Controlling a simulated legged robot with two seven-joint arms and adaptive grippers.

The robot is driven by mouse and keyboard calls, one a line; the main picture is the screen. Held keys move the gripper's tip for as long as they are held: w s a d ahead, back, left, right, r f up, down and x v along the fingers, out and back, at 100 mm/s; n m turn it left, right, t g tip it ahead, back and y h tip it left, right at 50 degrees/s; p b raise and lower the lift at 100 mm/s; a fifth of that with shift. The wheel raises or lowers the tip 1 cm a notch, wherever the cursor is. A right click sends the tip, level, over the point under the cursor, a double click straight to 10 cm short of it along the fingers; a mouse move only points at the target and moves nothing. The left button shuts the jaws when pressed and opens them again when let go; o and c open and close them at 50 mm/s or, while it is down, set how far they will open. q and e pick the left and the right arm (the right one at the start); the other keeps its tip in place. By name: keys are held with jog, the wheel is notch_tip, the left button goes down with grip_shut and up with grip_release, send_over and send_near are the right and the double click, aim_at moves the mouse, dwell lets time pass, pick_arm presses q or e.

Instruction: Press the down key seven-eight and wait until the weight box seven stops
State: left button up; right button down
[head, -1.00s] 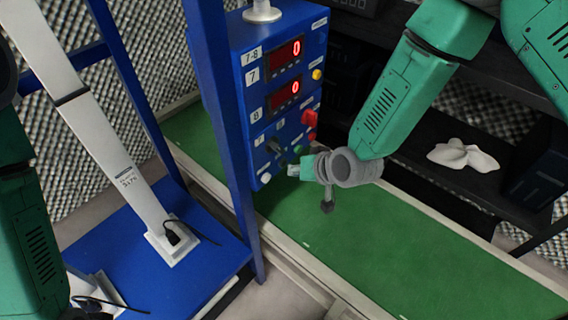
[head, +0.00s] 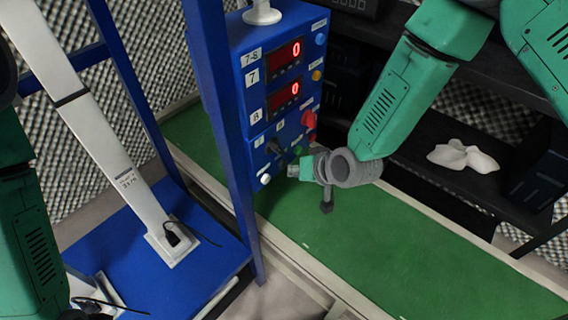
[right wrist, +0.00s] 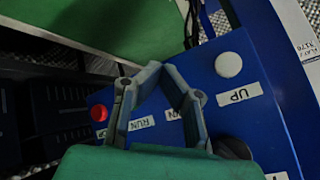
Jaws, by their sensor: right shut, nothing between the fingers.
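A blue control box (head: 262,75) carries labels 7-8, 7 and 8 and two red displays; the upper display (head: 285,54) and the lower display (head: 284,96) both read 0. My right gripper (head: 291,171) is at the lower right of its key face, fingers closed and empty. In the right wrist view the closed fingertips (right wrist: 161,68) sit in front of the panel, beside a white key (right wrist: 228,65) labelled UP. A label ending in WN shows partly behind the fingers; its key is hidden. Contact cannot be told. I cannot identify weight box seven. My left gripper is not in view.
A blue post (head: 222,130) stands left of the control box. A green belt-like surface (head: 410,250) lies below. A red knob (head: 309,119) and a dark knob (head: 273,146) stick out of the panel. A dark shelf with a white cloth (head: 463,156) is at right.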

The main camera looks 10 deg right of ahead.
jog(key=shift+w, duration=0.1)
dwell(0.4)
jog(key=shift+w+a+r, duration=0.1)
jog(key=shift+w+a, duration=0.1)
jog(key=shift+a, duration=0.05)
